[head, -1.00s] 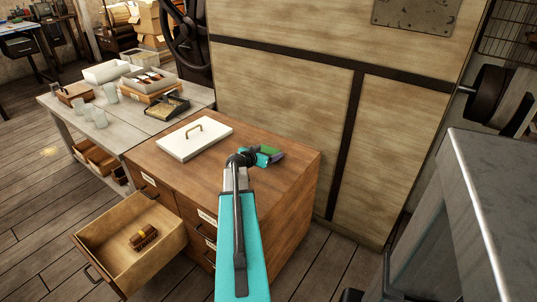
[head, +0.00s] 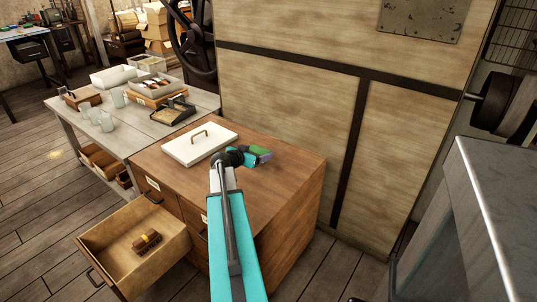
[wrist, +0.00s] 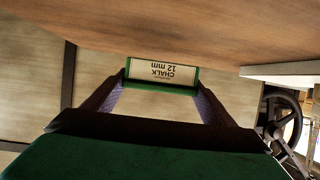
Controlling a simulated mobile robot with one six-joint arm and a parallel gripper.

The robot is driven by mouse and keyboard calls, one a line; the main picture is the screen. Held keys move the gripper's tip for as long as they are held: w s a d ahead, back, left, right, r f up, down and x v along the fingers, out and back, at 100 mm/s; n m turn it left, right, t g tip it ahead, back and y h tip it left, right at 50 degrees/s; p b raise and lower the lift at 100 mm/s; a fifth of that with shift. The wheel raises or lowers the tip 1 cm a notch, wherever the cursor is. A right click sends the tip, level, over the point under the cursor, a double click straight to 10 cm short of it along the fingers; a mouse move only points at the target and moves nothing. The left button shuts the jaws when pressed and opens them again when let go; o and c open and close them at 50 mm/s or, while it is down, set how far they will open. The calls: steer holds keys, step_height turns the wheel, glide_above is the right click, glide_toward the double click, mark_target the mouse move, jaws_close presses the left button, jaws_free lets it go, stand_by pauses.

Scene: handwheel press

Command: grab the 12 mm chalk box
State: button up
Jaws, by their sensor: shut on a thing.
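The 12 mm chalk box (wrist: 162,74) is green with a cream label reading "CHALK 12 mm", upside down in the wrist view. It sits between the fingertips of my gripper (wrist: 160,84), which is shut on it, one finger at each end. In the head view my gripper (head: 264,154) is low over the right part of the wooden cabinet's top (head: 285,172). The box cannot be told apart from the gripper's green and purple parts there. Whether the box touches the cabinet top is unclear.
A white lid with a handle (head: 200,145) lies on the cabinet, left of my gripper. An open drawer (head: 185,240) at the front holds a brown bundle. A grey table (head: 140,128) with jars and trays stands at left. A tall wooden panel (head: 285,100) rises behind.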

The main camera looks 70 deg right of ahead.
steer(key=w+a, duration=0.1)
steer(key=w, duration=0.1)
steer(key=w+a, duration=0.2)
steer(key=w, duration=0.1)
steer(key=w+a+r, duration=0.1)
steer(key=w+a, duration=0.1)
steer(key=w, duration=0.1)
steer(key=shift+a, duration=0.15)
stand_by(0.4)
